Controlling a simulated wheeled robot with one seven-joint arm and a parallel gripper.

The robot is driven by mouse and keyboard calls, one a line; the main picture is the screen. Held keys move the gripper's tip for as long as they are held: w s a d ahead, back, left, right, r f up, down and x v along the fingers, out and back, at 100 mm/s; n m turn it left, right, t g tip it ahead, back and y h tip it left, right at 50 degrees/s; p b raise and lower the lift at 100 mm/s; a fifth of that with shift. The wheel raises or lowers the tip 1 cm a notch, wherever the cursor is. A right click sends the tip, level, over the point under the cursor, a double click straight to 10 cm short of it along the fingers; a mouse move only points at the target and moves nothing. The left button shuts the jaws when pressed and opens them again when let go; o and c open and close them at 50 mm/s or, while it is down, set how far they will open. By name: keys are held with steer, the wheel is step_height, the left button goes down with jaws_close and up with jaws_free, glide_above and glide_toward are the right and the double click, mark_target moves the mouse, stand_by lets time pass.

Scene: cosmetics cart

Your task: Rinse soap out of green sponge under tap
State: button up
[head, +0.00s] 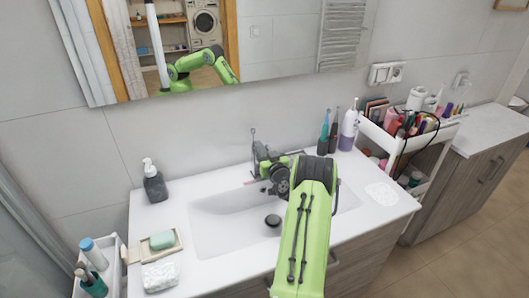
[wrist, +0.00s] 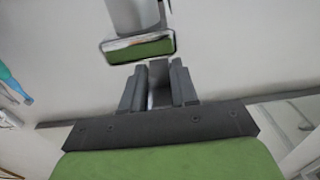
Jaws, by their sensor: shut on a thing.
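A pale green block (head: 162,240), apparently the sponge, lies in a shallow dish on the counter left of the basin. Soap on it is too small to make out. The tap (head: 254,142) stands behind the white basin (head: 213,225). My gripper (head: 262,168) is at the tap, well away from the green block. I cannot see running water.
A dark soap dispenser (head: 154,184) stands at the back left of the counter. Toothbrushes (head: 324,137) stand right of the tap. A white textured pad (head: 160,275) lies in front of the dish. A full cart (head: 405,150) stands at the right. The mirror hangs above.

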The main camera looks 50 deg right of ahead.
steer(key=shift+r, duration=0.1)
jaws_close()
steer(key=shift+r+g+y+p, duration=0.3)
steer(key=shift+r+y+p, duration=0.1)
steer(key=shift+r+p, duration=0.15)
steer(key=shift+w+r+g+p, duration=0.15)
steer(key=shift+g+p, duration=0.15)
steer(key=shift+g, duration=0.2)
steer(key=o, duration=1)
jaws_free()
